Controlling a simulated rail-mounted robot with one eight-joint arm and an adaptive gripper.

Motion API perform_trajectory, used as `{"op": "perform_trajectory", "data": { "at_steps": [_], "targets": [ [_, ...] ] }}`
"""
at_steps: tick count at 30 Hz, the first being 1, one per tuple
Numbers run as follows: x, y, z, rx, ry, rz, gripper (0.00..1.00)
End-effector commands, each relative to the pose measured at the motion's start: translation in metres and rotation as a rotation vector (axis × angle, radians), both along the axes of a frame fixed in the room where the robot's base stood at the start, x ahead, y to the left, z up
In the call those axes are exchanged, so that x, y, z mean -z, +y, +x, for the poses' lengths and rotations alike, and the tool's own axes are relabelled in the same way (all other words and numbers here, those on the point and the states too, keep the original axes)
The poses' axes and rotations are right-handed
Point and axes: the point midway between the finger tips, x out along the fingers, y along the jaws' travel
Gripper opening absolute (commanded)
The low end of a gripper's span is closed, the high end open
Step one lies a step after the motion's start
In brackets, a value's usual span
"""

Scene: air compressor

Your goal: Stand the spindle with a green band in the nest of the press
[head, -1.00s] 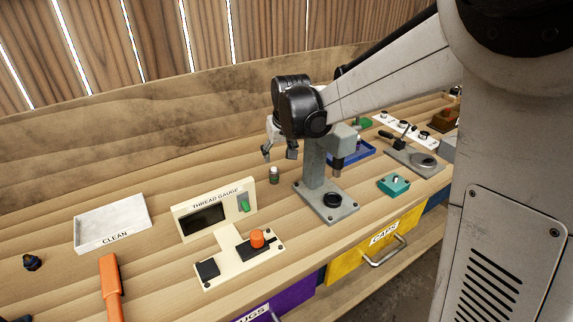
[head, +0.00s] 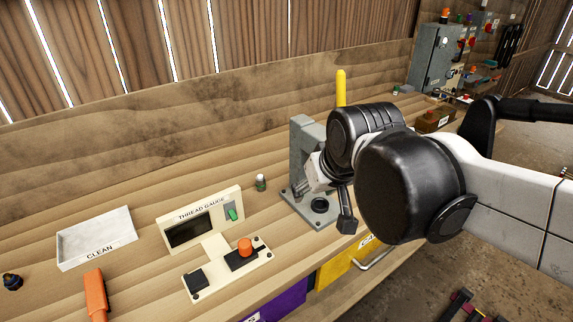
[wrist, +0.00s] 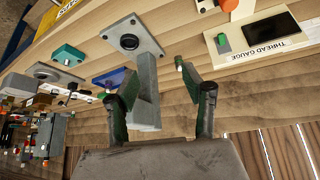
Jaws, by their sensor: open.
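A small dark green cylinder with a pale top (head: 261,182) stands upright on the bench between the thread gauge and the press; it looks like the spindle, though its band is too small to tell. In the wrist view a pale tip (wrist: 179,61) beside the right fingertip may be the same piece. The grey press (head: 301,147) has a dark round nest (head: 320,205) on its base; the nest also shows in the wrist view (wrist: 128,41). I see nothing standing in it. My gripper (wrist: 157,73) is open and empty, its fingers near the press column.
The thread gauge (head: 187,232) with an orange knob (head: 245,246) stands left of the press. The CLEAN tray (head: 97,232) is farther left. In the wrist view, a teal block (wrist: 68,55) and a blue tray (wrist: 110,77) lie beyond the press.

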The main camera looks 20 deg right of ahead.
Motion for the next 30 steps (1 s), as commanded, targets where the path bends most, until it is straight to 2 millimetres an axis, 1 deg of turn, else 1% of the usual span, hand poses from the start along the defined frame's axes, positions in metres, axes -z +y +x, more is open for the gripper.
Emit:
{"op": "perform_trajectory", "data": {
  "at_steps": [1,3,6,10,11,12,17,26,30],
  "targets": [
    [0.003,-0.002,-0.015,0.006,-0.009,0.0,0.44],
    [0.008,-0.004,-0.031,0.014,-0.021,0.001,0.44],
    [0.013,-0.007,-0.05,0.023,-0.037,0.002,0.44],
    [0.02,-0.009,-0.065,0.032,-0.049,0.003,0.44],
    [0.021,-0.009,-0.067,0.033,-0.051,0.004,0.44],
    [0.022,-0.01,-0.069,0.034,-0.053,0.004,0.47],
    [0.023,-0.01,-0.071,0.036,-0.056,0.003,0.47],
    [0.023,-0.01,-0.071,0.035,-0.056,0.004,0.47],
    [0.019,-0.009,-0.064,0.027,-0.055,0.005,0.47]
  ]
}}
